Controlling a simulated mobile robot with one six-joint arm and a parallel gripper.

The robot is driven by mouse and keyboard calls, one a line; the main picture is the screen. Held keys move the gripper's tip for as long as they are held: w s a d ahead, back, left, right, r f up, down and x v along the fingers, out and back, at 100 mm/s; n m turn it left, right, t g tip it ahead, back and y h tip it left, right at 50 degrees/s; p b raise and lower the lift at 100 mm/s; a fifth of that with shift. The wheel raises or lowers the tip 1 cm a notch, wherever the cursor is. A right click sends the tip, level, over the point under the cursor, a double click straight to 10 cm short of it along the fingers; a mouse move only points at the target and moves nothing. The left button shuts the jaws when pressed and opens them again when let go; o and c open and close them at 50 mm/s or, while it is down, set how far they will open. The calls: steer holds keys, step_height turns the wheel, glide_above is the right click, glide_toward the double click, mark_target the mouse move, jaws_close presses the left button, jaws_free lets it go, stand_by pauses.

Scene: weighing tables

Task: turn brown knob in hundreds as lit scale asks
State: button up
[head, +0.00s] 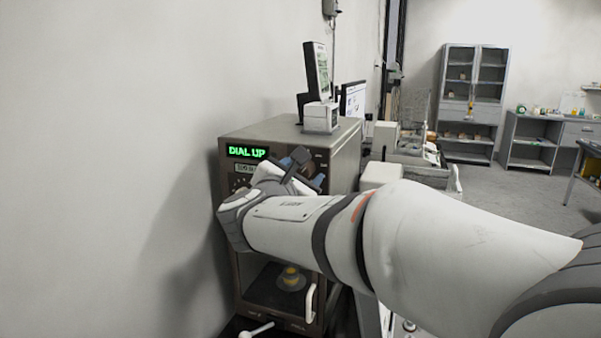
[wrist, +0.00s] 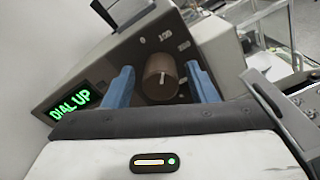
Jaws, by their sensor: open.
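The scale (head: 345,150) is a brown-grey cabinet against the wall, with a lit green display (head: 247,151) reading "DIAL UP". The display also shows tilted in the wrist view (wrist: 70,106). The brown knob (wrist: 161,84) is on the scale's front panel, with a short white mark pointing roughly up in the wrist view. My gripper (wrist: 159,68) is open, its two blue fingers on either side of the knob, with a gap visible on both sides. In the head view my gripper (head: 293,160) is at the panel and my wrist hides much of it; I cannot make out the knob there.
Below the panel, a brass-coloured weight (head: 291,274) stands on a pan inside the scale's chamber, beside a white handle (head: 310,303). A small display unit (head: 318,75) stands on top. The wall is close on the left; a cabinet (head: 472,100) stands far right across open floor.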

steer(key=shift+s+a, duration=0.1)
steer(key=b+v, duration=0.1)
steer(key=v, duration=0.6)
steer(key=shift+s, duration=0.3)
steer(key=s+d+f+m+g, duration=0.4)
steer(key=d+f+m+g, duration=0.15)
steer(key=d+f, duration=0.3)
steer(key=s+d+f+m+g, duration=0.3)
steer(key=d+f+m+g, duration=0.2)
steer(key=d+f+m, duration=0.3)
steer(key=s+d+f+m+g+y, duration=0.2)
steer(key=s+f+m+g+y, duration=0.2)
steer(key=s+f+m, duration=0.6)
steer(key=s+m+y, duration=0.2)
steer(key=m, duration=0.1)
